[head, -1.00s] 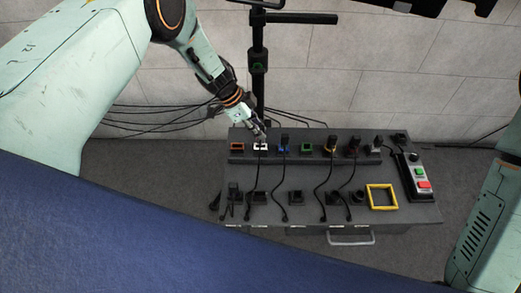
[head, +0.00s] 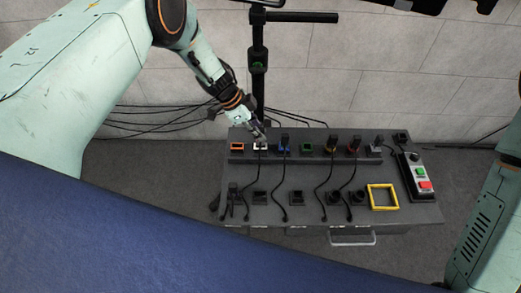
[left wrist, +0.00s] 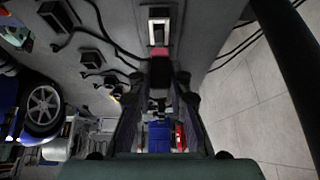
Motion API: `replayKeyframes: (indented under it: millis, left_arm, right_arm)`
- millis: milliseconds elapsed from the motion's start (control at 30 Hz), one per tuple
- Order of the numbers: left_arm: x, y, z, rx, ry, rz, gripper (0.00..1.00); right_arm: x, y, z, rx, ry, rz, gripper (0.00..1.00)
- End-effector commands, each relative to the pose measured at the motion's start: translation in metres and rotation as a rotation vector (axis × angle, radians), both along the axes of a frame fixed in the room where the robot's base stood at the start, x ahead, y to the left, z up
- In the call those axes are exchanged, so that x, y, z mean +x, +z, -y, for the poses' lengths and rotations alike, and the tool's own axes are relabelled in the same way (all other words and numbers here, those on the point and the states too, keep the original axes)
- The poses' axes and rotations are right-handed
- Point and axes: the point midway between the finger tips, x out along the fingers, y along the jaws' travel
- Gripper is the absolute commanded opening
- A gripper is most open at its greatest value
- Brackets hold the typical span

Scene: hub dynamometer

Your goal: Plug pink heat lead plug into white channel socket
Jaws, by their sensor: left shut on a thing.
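The white channel socket (head: 260,146) is in the back row of the grey bench, just right of an orange-framed socket. In the left wrist view the white-framed socket (left wrist: 158,32) is at the top centre. My left gripper (head: 259,137) is at the white socket, angled down from the upper left. In the left wrist view my left gripper (left wrist: 160,80) is shut on a dark plug with a pink end (left wrist: 159,51). The pink end lies close to the socket's edge; I cannot tell whether they touch. My right gripper is not in view.
Blue (head: 284,148), green (head: 307,149) and other coloured sockets continue the row to the right, several with plugs and hanging leads. A yellow frame (head: 369,197) and a button box (head: 418,176) are at the right. A black stand (head: 259,70) rises behind the bench.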

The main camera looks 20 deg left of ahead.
Motion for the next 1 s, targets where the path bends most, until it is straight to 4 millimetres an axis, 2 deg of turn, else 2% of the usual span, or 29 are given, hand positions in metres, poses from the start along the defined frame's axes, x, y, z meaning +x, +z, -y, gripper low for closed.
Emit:
replayKeyframes:
  millis: [1000]
  left_arm:
    - [0.000, -0.026, 0.000, 0.000, 0.000, 0.000, 0.00]
  right_arm:
    - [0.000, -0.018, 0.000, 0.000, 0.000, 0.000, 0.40]
